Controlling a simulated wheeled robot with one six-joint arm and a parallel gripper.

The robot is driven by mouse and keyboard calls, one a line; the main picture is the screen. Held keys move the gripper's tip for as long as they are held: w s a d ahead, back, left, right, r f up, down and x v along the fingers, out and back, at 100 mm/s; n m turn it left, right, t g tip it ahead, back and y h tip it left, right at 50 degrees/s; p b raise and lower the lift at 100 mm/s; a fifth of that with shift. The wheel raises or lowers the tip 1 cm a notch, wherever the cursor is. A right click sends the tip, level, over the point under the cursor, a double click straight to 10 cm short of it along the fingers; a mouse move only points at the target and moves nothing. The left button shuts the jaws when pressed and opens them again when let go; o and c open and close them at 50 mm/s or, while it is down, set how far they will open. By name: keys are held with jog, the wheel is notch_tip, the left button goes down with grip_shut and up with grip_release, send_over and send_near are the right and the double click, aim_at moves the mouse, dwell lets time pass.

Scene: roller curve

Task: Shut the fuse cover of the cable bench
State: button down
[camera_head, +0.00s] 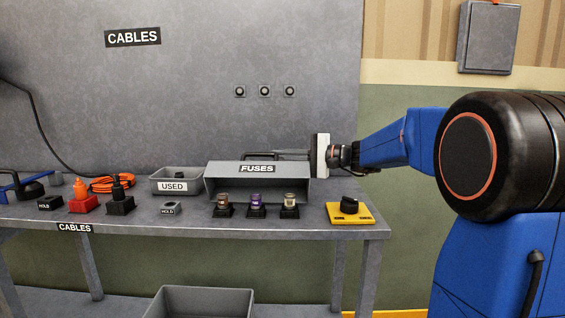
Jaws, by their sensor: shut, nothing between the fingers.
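The fuse cover (225,168) is a grey hood labelled FUSES at the back of the cable bench (340,214). It stands tipped up, with its hollow inside facing the front. A dark bar handle (259,156) shows at its upper edge. Three fuses sit in black holders in front of it: brown (223,202), purple (257,202) and tan (290,202). My gripper (282,153) reaches in from the right, behind the cover's top edge and close to the handle. Its thin fingers are shut and empty. Whether they touch the cover cannot be told.
A yellow base with a black knob (350,207) is at the bench's right end. A grey USED tray (178,174) stands left of the cover. A HOLD block (171,208), connectors and orange cable (108,184) lie further left. The grey panel (200,90) rises behind.

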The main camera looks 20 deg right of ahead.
aim_at(281, 165)
jog(key=s+a+n, duration=0.1)
jog(key=s+n, duration=0.1)
jog(key=s+r+n+y, duration=0.1)
jog(key=s+n, duration=0.1)
jog(key=s, duration=0.1)
jog(key=s+a+r+n+t, duration=0.1)
jog(key=s+n, duration=0.1)
jog(key=shift+s+a+r+y, duration=0.2)
jog(key=shift+s+a+y, duration=0.1)
jog(key=shift+s+y, duration=0.1)
jog(key=s+a+f+n+y, duration=0.2)
jog(key=s+n, duration=0.5)
jog(key=s, duration=0.1)
jog(key=shift+a+f+g, duration=0.3)
jog(key=shift+f+g, duration=0.05)
jog(key=shift+g, duration=0.05)
jog(key=shift+s+f, duration=0.1)
jog(key=shift+f, duration=0.05)
